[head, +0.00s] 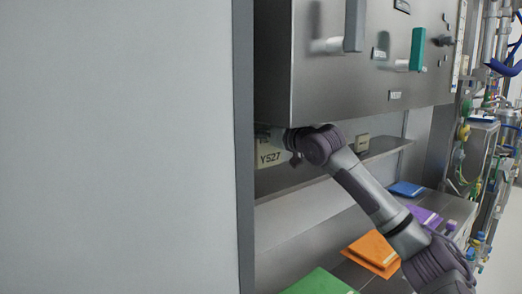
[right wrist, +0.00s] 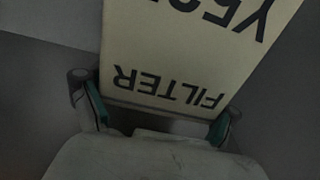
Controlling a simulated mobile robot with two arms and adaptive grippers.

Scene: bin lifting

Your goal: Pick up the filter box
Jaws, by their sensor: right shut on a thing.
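The filter box (head: 269,156) is cream with dark print reading "Y527" in the head view. It sits at the shelf level under the steel cabinet, partly cut off by the grey panel on the left. In the right wrist view the box (right wrist: 185,55) shows upside-down "FILTER" lettering. My right gripper (right wrist: 157,115) is shut on the box, with a green-padded finger at each side of its near end. In the head view my right gripper (head: 293,158) is at the box's right side, its fingers partly hidden. My left gripper is not in view.
A steel cabinet (head: 345,85) with handles hangs just above the arm. A smaller cream box (head: 362,144) stands on the shelf (head: 384,148) to the right. Orange (head: 372,250), green (head: 320,283), blue (head: 405,189) and purple (head: 424,217) items lie on the counter below. A large grey panel (head: 120,150) fills the left.

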